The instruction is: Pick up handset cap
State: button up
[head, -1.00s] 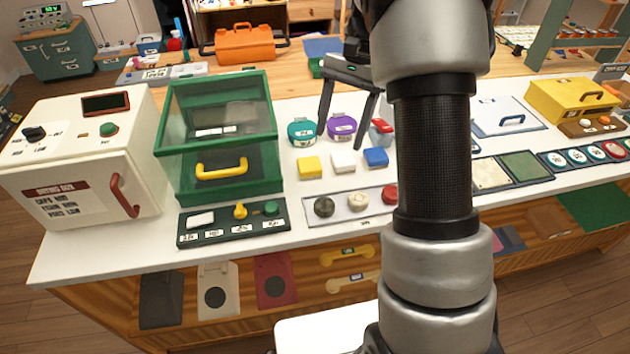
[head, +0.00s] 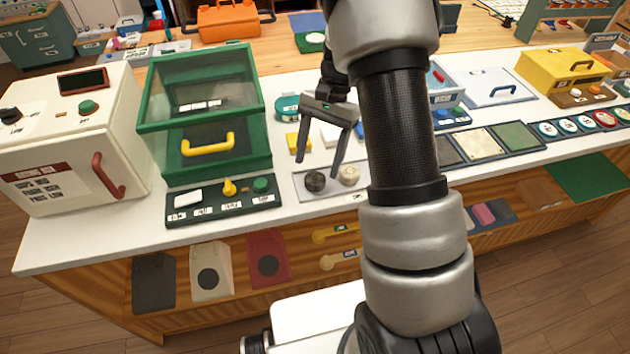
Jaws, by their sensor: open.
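My gripper (head: 318,166) is open and empty, pointing down over the front of the white counter. Its fingertips appear just behind and above a pale tray (head: 332,192) of round knob-like caps. A dark olive cap (head: 315,181) and a cream cap (head: 349,174) show in this tray, apart from the fingers. A red one is hidden behind my arm. I cannot tell for certain which piece is the handset cap. Their exact height gap to the fingertips is unclear.
A green glass-topped case (head: 205,120) and a control strip (head: 222,201) stand left of the tray. A white oven-like box (head: 70,140) is farther left. Yellow (head: 292,141) and white blocks (head: 330,133) lie behind the tray. A teal round container (head: 288,106) is behind them.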

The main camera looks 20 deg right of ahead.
aim_at(315, 178)
jog(key=x, duration=0.4)
jog(key=shift+w+d, duration=0.1)
jog(key=shift+d, duration=0.1)
jog(key=c, duration=1.1)
jog(key=shift+c, duration=0.2)
